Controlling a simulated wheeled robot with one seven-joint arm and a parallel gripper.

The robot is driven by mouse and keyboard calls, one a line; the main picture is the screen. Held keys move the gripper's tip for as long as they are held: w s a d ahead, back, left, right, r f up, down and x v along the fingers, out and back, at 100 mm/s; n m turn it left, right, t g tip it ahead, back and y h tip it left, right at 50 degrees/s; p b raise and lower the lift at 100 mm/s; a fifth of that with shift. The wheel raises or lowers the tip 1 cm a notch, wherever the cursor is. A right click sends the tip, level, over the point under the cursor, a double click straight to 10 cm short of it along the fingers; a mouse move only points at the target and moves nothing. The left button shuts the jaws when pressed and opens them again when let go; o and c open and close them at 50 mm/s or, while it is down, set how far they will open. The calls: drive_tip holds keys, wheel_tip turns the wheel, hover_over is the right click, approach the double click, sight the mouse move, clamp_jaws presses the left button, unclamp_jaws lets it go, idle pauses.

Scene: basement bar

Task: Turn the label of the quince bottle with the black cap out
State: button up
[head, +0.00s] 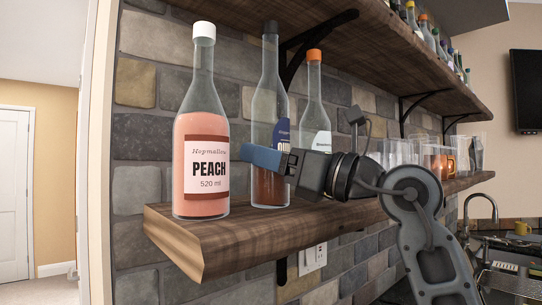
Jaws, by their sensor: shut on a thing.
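The quince bottle (268,105) is clear glass with a black cap and brown liquid low inside. It stands upright on the lower wooden shelf (210,238), between two other bottles. Its dark blue label shows only in part, at the bottle's right side, with the first letters "QU" readable; the rest is turned away or hidden by my gripper. My gripper (262,159) reaches in from the right, with a blue finger across the bottle's body at label height. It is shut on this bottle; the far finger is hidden.
A peach bottle (201,120) with a white cap stands close on the left, label facing out. An orange-capped bottle (314,100) stands right of the quince bottle, behind my gripper. Glasses (398,151) stand farther along the shelf. An upper shelf (360,35) with brackets overhangs.

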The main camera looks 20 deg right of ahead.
drive_tip(key=shift+r+m+t+h+p, duration=0.1)
drive_tip(key=shift+m+t+h+p, duration=0.4)
drive_tip(key=shift+h+p, duration=0.25)
drive_tip(key=shift+a+m+t+h, duration=0.15)
drive_tip(key=shift+m+t+h, duration=0.15)
drive_tip(key=shift+h, duration=0.15)
drive_tip(key=m+t+h, duration=0.1)
drive_tip(key=h, duration=0.2)
drive_tip(key=shift+m, duration=0.4)
drive_tip(key=shift+m+t+h, duration=0.4)
drive_tip(key=shift+h, duration=0.3)
drive_tip(key=o, duration=0.8)
